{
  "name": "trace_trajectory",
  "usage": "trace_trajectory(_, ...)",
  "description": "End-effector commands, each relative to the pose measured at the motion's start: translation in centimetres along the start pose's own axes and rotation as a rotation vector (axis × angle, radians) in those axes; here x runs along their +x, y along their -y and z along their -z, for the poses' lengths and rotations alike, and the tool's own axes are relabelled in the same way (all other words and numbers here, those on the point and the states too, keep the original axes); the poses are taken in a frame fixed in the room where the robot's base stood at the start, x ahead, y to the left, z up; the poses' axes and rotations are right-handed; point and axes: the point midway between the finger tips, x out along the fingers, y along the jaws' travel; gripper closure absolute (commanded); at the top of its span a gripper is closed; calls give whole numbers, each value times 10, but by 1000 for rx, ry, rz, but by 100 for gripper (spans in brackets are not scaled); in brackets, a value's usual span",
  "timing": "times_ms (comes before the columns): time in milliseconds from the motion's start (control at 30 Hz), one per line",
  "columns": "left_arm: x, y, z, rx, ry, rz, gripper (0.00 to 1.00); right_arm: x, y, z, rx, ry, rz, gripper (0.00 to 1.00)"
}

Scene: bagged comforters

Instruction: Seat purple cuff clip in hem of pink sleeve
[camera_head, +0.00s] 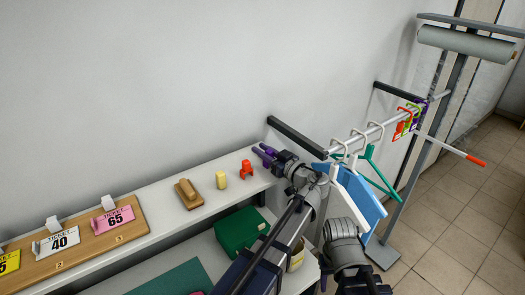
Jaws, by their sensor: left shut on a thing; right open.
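My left gripper (270,156) is over the right end of the white shelf, near the wall. It is shut on the purple cuff clip (264,151), a small purple piece at its fingertips. The gripper partly hides the clip. A small pink patch (197,293) shows at the bottom edge by the green mat; I cannot tell whether it is the pink sleeve. Part of my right arm shows right of the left arm, but its gripper is not visible.
Below are a green box (240,231) and green mat (170,281). A rail (365,132) with hangers stands right.

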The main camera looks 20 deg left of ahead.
Motion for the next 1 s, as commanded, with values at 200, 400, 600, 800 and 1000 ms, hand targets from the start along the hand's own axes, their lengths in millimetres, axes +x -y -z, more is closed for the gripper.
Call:
trace_trajectory(200,0,0,-3,0,0,0,70,3,0,0,0,0,0,50)
trace_trajectory(400,0,0,-2,0,0,0,48,2,0,0,0,0,0,50)
trace_trajectory(600,0,0,-2,0,0,0,39,2,0,0,0,0,0,50)
trace_trajectory(800,0,0,-2,0,0,0,23,2,0,0,0,0,0,50)
trace_trajectory(1000,0,0,-2,0,0,0,1,2,0,0,0,0,0,50)
